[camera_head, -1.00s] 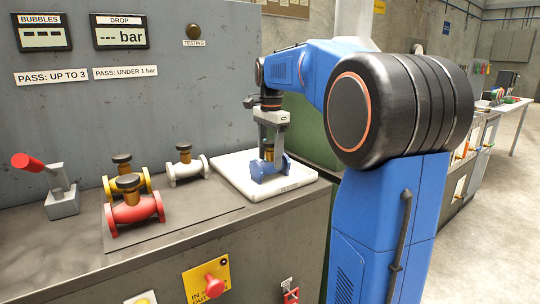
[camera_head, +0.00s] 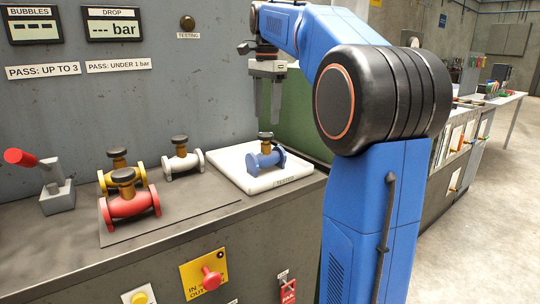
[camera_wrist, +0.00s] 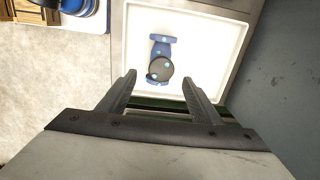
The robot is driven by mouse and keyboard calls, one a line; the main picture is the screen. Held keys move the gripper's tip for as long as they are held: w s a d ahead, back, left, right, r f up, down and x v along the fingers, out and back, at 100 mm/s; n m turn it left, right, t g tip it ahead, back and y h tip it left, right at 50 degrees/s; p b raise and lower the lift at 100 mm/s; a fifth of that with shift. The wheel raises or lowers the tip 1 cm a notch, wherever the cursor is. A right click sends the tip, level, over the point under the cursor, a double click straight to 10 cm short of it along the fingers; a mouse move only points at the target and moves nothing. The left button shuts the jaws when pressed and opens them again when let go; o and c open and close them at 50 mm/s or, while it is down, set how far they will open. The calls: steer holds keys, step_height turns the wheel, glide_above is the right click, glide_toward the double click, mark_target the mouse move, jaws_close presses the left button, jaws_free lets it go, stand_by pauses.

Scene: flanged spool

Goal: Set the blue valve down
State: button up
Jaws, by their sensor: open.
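The blue valve (camera_head: 265,158) stands upright on the white tray (camera_head: 238,172), its dark knob on top. The wrist view shows the valve (camera_wrist: 160,50) from above, inside the rim of the tray (camera_wrist: 122,75). My gripper (camera_head: 268,118) is above the valve, clear of it and pointing down. In the wrist view my gripper (camera_wrist: 160,82) is open with nothing between its fingers.
A red valve (camera_head: 130,206), a yellow valve (camera_head: 105,180) and a white valve (camera_head: 183,164) stand on a dark mat (camera_head: 190,210) left of the tray. A red-handled lever (camera_head: 55,190) stands further left. A grey panel (camera_head: 110,110) rises behind.

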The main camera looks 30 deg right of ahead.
steer(key=s+a+f+n+t, duration=0.1)
steer(key=s+a+f+n, duration=0.4)
steer(key=s+f, duration=0.4)
steer(key=s+a+f+n+t, duration=0.2)
steer(key=s+a+f+n, duration=0.3)
steer(key=s+f, duration=0.5)
steer(key=s+a+f+n+t, duration=0.1)
steer(key=s+a+f+n, duration=0.4)
steer(key=s+f, duration=0.5)
steer(key=f+n, duration=0.1)
steer(key=n, duration=0.1)
steer(key=shift+a+n, duration=0.3)
steer(key=shift+a, duration=0.1)
